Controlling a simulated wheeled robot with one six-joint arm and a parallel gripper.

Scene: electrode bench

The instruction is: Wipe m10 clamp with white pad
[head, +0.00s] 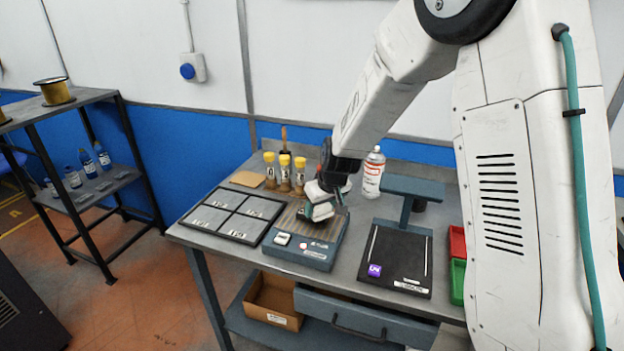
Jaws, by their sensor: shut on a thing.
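My gripper (322,212) is low over the slatted top of a blue-grey bench device (318,250), pointing down. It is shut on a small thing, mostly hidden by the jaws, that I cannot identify. Pale and green surfaces show at the jaws, but I cannot tell which belong to the gripper. I also cannot tell whether the held thing touches the slats. No m10 clamp or white pad can be picked out for certain. A black tray (251,218) with four grey labelled compartments lies left of the device; its labels are too small to read.
Behind stand yellow-capped tubes (285,172), a tan pad (248,179) and a white spray bottle (373,172). Right of the device are a black panel (395,262) under a blue-grey stand (412,188), and red (457,243) and green bins (457,280). A cardboard box (273,300) sits below.

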